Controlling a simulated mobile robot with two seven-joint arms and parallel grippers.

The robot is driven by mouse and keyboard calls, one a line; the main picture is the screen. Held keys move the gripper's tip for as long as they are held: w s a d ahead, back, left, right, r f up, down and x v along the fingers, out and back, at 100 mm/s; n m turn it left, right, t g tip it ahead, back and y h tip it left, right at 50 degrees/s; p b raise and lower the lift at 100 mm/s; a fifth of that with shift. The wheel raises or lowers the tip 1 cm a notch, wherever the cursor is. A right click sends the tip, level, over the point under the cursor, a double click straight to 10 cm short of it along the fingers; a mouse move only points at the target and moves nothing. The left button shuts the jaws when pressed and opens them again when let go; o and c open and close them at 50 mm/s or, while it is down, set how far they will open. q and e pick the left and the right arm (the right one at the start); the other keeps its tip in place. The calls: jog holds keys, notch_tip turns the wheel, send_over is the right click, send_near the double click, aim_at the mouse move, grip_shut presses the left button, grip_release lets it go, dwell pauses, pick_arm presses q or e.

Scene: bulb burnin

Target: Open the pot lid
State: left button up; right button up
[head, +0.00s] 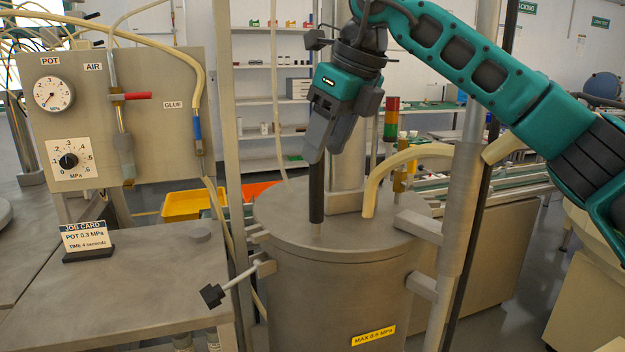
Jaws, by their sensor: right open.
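The grey metal pot (310,300) stands upright at the centre with its round lid (285,222) down on top. A dark upright rod-like handle (316,195) rises from the lid's left part. My right gripper (322,155) points down at the top of this handle with its jaws open; I cannot tell whether the fingers touch it. A lever with a black knob (212,295) sticks out from the pot's left side. My left gripper is not in view.
A panel with a pressure gauge (54,94), a regulator knob (69,161) and a red-handled valve (130,96) stands left. A job card (85,237) sits on the bench (140,285). A cream hose (400,155) arches to the lid, and a metal post (462,220) stands right.

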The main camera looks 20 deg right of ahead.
aim_at(310, 182)
jog(key=x, duration=0.6)
jog(key=shift+w+a+f+b, duration=0.1)
jog(key=shift+a+f+b, duration=0.1)
jog(key=shift+b, duration=0.1)
grip_shut()
